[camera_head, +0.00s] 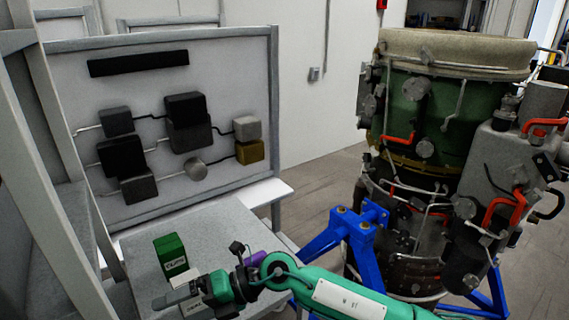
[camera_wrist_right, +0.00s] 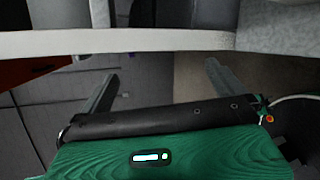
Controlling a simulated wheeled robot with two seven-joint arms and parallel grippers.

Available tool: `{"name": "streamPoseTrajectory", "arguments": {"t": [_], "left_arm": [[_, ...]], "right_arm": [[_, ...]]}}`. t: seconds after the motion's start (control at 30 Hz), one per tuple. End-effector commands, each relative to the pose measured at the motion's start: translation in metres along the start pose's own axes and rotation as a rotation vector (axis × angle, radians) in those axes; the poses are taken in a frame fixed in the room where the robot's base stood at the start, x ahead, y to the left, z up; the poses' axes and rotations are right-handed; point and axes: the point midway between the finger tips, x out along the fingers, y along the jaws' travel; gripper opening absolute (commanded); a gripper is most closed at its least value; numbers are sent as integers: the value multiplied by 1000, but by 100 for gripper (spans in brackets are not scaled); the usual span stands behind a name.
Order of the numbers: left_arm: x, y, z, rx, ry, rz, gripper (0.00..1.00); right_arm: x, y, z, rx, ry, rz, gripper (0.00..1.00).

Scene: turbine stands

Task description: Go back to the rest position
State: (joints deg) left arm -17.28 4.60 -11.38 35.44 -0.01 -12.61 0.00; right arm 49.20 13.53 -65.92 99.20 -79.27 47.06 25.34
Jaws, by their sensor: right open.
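My right arm (camera_head: 335,295), green, reaches in from the lower right of the head view across the grey table. In the right wrist view the two grey fingers stand wide apart, and the gripper (camera_wrist_right: 161,72) is open with nothing between the fingers. I cannot tell whether it touches the whitish box. My left gripper is in neither view.
A grey panel (camera_head: 225,80) with mounted blocks stands behind the table (camera_head: 222,228). A purple object (camera_head: 256,258) is beside my wrist. A large green turbine (camera_head: 450,110) on a blue stand (camera_head: 362,235) is at right. A whitish bar (camera_wrist_right: 130,42) crosses the wrist view.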

Motion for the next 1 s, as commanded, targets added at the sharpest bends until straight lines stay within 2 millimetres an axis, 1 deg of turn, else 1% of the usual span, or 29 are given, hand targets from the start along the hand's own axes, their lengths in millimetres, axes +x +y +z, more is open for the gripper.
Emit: {"name": "streamPoseTrajectory", "arguments": {"t": [0.03,0.1,0.17,0.2,0.27,0.33,0.37,0.4,0.43,0.47,0.5,0.57,0.6,0.67,0.7,0.73,0.77,0.8,0.87,0.9,0.97,1.0], "left_arm": [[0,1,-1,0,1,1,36],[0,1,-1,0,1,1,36],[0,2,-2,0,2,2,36],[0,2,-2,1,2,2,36],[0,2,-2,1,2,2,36],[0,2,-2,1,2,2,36],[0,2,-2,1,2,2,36],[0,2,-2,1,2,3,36],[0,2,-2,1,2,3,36],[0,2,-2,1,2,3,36],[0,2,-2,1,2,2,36],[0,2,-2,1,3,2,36],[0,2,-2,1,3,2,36],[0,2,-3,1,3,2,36],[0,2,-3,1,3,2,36],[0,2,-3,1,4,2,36],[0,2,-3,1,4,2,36],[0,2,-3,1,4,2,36],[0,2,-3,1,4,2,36],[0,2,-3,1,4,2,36],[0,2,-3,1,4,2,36],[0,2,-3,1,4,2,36]], "right_arm": [[0,19,1,42,-69,119,100],[-8,44,9,107,-182,276,100],[-21,60,17,170,-284,399,100],[-33,68,24,218,-355,477,100],[-54,75,33,293,-467,583,100],[-81,76,43,390,-600,693,100],[-94,74,46,435,-657,735,100],[-111,68,50,496,-737,787,100],[-124,62,52,543,-795,822,100],[-138,55,53,594,-855,854,100],[-155,44,52,662,-933,891,100],[-180,22,49,769,-1053,937,100],[-197,6,45,844,-1132,961,100],[-218,-20,34,960,-1246,985,100],[-232,-38,24,1041,-1321,994,100],[-241,-53,16,1102,-1377,996,100],[-249,-67,6,1166,-1432,995,100],[-259,-87,-10,1251,-1502,988,100],[-272,-115,-36,1382,-1603,967,100],[-279,-132,-56,1469,-1667,944,100],[-286,-157,-89,1607,-1755,898,100],[-289,-171,-112,1697,-1809,860,100]]}}
